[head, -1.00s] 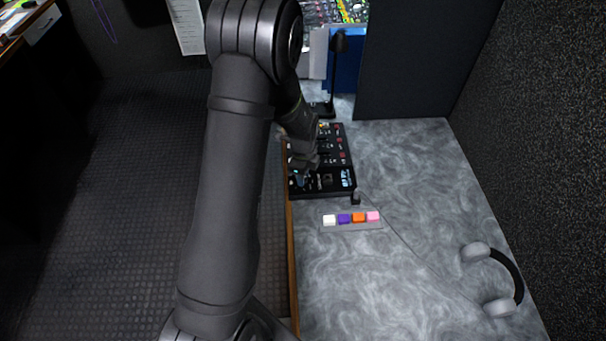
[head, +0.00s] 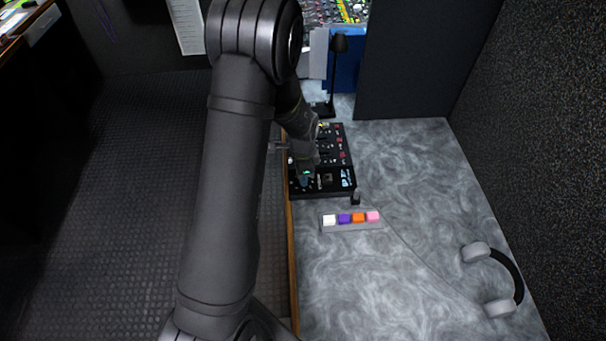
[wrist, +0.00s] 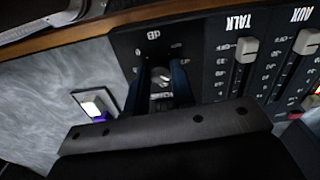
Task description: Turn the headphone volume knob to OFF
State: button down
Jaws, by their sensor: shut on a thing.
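The black control panel (head: 334,183) lies on the grey desk near its left edge, partly covered by my arm. In the wrist view, a small light-grey knob (wrist: 159,84) sits between the two fingers of my gripper (wrist: 160,80). The fingers are shut on it and hide its sides. White "dB" lettering and tick marks show on the panel beyond the knob; its pointer and its OFF mark cannot be made out. In the head view my gripper (head: 306,178) reaches down onto the panel's near left part, and the knob is hidden there.
Sliders marked TALK (wrist: 243,57) and AUX (wrist: 305,42) stand right of the fingers in the wrist view. A strip of coloured buttons (head: 350,226) lies in front of the panel. Headphones (head: 513,270) lie at the right. A microphone (head: 337,75) stands behind.

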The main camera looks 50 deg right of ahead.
jog(key=n, duration=0.4)
jog(key=shift+n, duration=0.3)
jog(key=n, duration=0.3)
jog(key=shift+n, duration=0.3)
jog(key=n, duration=0.8)
jog(key=shift+n, duration=0.3)
jog(key=c, duration=1.2)
grip_release()
notch_tip(320, 180, up, 18)
jog(key=shift+f, duration=0.25)
